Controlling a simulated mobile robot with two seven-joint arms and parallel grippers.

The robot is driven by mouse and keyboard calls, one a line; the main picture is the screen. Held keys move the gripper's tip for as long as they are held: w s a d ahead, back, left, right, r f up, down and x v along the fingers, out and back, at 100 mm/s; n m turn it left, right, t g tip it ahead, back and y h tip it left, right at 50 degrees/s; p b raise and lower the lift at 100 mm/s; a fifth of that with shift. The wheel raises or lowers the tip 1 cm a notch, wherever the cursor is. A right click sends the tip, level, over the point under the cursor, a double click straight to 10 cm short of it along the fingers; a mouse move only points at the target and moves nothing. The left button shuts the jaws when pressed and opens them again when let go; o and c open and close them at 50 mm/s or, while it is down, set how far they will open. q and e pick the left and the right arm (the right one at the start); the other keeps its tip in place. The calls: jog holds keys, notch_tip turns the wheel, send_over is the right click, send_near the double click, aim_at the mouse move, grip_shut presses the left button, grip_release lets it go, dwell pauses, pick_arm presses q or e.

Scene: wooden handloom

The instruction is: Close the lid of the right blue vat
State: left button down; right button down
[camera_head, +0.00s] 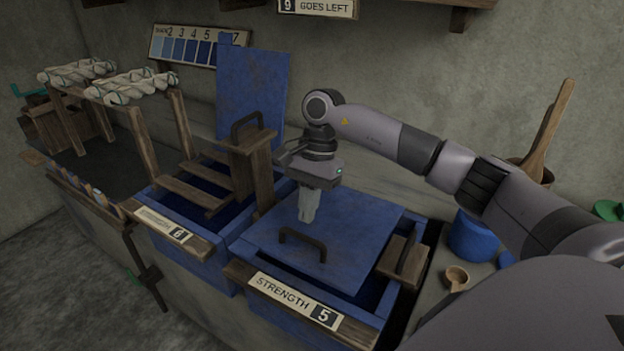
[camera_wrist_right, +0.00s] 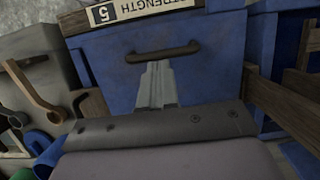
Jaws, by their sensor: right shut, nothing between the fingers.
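The right blue vat (camera_head: 252,250) stands at the front with a sign reading STRENGTH 5 (camera_head: 295,301). Its blue lid (camera_head: 335,235) lies down over most of the vat, flat or nearly so. I cannot tell whether it rests fully on the rim. A dark handle (camera_head: 302,243) sits near the lid's front edge and also shows in the right wrist view (camera_wrist_right: 165,52). My right gripper (camera_head: 308,219) points down with its fingers together, empty, at or just above the lid behind the handle. It shows in the right wrist view (camera_wrist_right: 157,100). My left gripper is out of view.
The left vat (camera_head: 200,276) has its lid (camera_head: 250,95) standing upright against the wall. A wooden block with a handle (camera_head: 402,262) sits at the right vat's right side. A blue pot (camera_head: 472,236) and a wooden ladle (camera_head: 457,277) are further right.

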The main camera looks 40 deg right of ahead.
aim_at(304, 235)
jog(key=shift+x, duration=1.45)
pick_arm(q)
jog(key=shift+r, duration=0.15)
